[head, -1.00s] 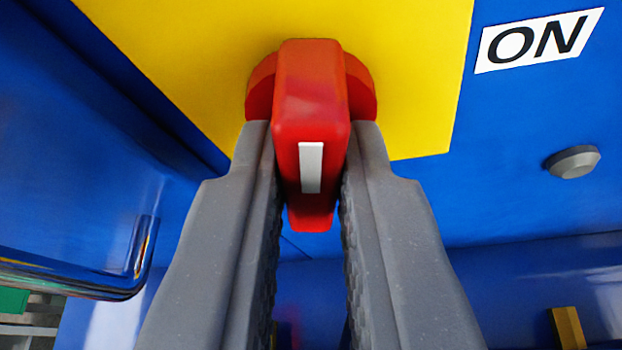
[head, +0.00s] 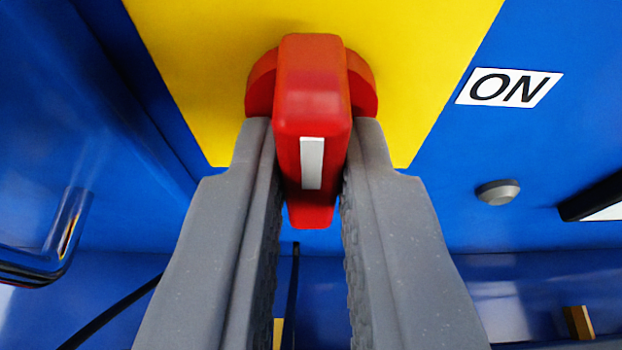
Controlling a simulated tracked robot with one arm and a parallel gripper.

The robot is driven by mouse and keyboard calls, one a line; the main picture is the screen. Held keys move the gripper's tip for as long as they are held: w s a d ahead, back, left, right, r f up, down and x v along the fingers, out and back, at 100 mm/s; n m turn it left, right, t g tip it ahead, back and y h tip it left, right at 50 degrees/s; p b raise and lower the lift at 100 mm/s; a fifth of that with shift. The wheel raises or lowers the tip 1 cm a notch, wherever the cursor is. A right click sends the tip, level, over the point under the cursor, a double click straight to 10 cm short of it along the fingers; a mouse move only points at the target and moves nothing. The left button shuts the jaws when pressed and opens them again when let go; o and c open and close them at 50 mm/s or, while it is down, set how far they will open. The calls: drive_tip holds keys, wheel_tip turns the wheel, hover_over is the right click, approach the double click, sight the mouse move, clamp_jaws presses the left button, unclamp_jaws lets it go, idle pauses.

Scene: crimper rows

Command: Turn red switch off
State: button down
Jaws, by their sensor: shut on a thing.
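The red switch (head: 312,90) has a block-shaped handle with a white mark on its end. It is mounted on a yellow plate (head: 190,60) on a blue panel. My gripper (head: 311,165) has one grey finger on each side of the handle and is shut on it. The handle lines up between the fingers in the view. Part of the switch's round base shows behind the fingertips. A white label reading "ON" (head: 509,88) is to the right of the plate.
A grey round knob (head: 497,192) sits on the blue panel below the label. A dark-edged part (head: 592,196) shows at the right edge. A blue door-like panel (head: 60,130) with a handle stands close on the left.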

drive_tip(key=shift+f, duration=0.15)
drive_tip(key=c, duration=1.4)
unclamp_jaws()
drive_tip(key=shift+w, duration=0.1)
drive_tip(key=shift+c, duration=0.2)
drive_tip(key=v, duration=1.4)
drive_tip(key=shift+b, duration=0.4)
